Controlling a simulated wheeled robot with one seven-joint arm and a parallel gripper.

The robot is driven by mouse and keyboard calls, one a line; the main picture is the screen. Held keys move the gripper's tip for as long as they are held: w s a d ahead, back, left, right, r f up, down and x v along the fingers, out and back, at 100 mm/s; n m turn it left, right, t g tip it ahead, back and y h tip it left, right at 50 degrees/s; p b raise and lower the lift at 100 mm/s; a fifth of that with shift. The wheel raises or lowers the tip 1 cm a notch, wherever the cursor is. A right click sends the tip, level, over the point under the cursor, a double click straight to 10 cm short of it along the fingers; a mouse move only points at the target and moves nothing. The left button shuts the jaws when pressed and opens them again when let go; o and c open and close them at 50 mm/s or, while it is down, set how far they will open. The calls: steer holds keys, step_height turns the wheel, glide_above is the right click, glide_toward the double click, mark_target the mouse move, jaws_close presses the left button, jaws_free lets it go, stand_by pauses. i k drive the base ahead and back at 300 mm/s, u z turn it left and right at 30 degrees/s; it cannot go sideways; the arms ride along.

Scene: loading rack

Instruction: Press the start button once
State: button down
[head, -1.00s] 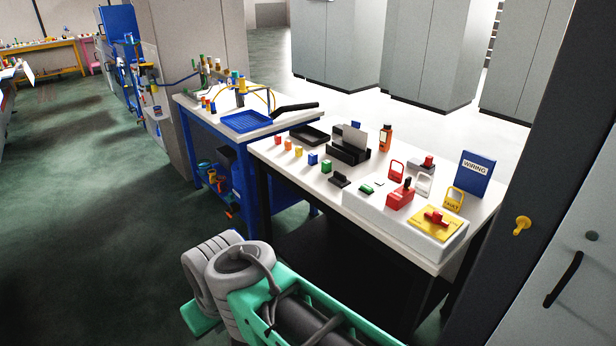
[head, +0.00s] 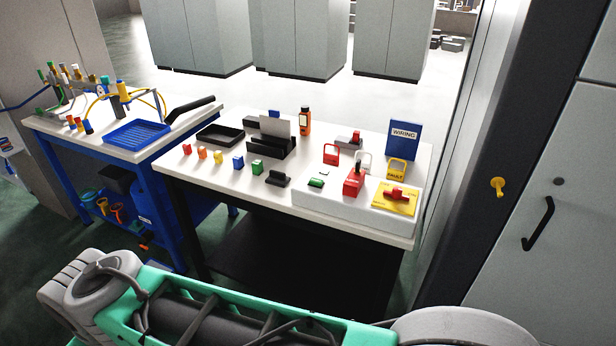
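A white control panel (head: 340,216) lies on the front right of the white table. A small green piece (head: 317,182), which looks like a push button, sits at its left part; any label on it is too small to read. To its right are a red block with a dark top (head: 353,184) and a yellow plate with a red handle (head: 396,198). My arm crosses the bottom of the view, in front of the table and apart from the panel. My gripper is not in view.
Small coloured blocks (head: 238,162), a black tray (head: 220,134), an orange bottle (head: 305,122) and a blue wiring binder (head: 404,137) stand on the table. A blue workbench (head: 150,193) is at the left. A dark post and grey cabinet (head: 560,230) border the right.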

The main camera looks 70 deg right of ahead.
mark_target(313, 181)
steer(key=z, duration=0.6)
steer(key=i, duration=0.75)
steer(key=z, duration=1.05)
steer(key=i, duration=0.25)
steer(key=z, duration=0.25)
